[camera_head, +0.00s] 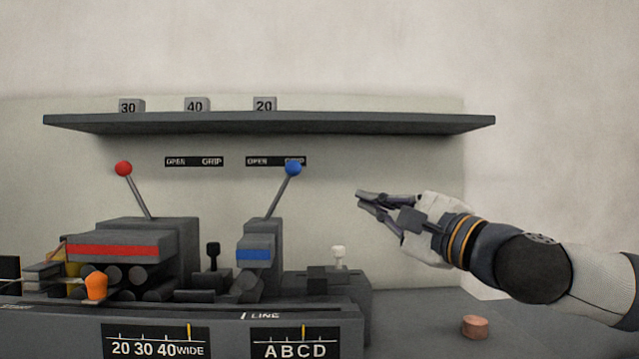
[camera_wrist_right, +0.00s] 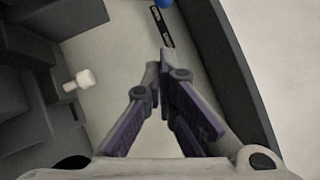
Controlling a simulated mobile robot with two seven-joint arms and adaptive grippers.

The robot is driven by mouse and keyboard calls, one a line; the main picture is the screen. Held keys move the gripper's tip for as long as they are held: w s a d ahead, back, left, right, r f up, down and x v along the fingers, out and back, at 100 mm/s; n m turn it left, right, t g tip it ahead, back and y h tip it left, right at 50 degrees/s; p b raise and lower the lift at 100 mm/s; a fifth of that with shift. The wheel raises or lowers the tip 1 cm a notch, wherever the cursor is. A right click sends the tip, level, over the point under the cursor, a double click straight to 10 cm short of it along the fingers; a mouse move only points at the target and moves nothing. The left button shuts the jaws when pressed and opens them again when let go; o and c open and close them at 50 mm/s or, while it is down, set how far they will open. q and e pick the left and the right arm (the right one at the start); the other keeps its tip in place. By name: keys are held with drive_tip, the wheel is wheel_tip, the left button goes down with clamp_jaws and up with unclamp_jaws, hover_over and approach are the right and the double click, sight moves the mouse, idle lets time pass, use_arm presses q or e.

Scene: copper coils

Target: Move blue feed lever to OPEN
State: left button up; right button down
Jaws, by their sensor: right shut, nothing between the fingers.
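The blue feed lever has a blue ball knob (camera_head: 293,168) on a thin grey rod that rises from a grey block with a blue band (camera_head: 254,254). The rod leans right, so the knob is by the GRIP end of the OPEN/GRIP label (camera_head: 276,161). In the right wrist view the blue knob (camera_wrist_right: 163,3) is cut off at the top edge. My right gripper (camera_head: 360,199) is shut and empty, to the right of the knob and a little lower, apart from it. It also shows in the right wrist view (camera_wrist_right: 165,58). My left gripper is not in view.
A red-knobbed lever (camera_head: 124,168) leans left beside its own label (camera_head: 194,161). A shelf (camera_head: 270,123) with numbered blocks runs above. A white-knobbed small lever (camera_head: 338,252) and a black one (camera_head: 213,250) stand lower. A copper coil (camera_head: 474,327) lies at right.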

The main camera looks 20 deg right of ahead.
sight(279, 192)
drive_tip(key=x, duration=0.7)
drive_tip(key=shift+w+a+r, duration=0.15)
drive_tip(key=shift+w+a, duration=0.05)
drive_tip(key=shift+w, duration=0.15)
use_arm(q)
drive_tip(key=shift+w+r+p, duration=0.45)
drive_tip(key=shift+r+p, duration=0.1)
drive_tip(key=shift+p, duration=0.1)
use_arm(e)
drive_tip(key=shift+w+a+r, duration=0.25)
drive_tip(key=shift+w+a, duration=0.1)
drive_tip(key=shift+a, duration=0.2)
drive_tip(key=shift+w+a+r, duration=0.25)
drive_tip(key=shift+w+a, duration=0.1)
drive_tip(key=shift+a, duration=0.2)
drive_tip(key=shift+w+a+r, duration=0.25)
drive_tip(key=shift+w+a, duration=0.1)
drive_tip(key=shift+a, duration=0.2)
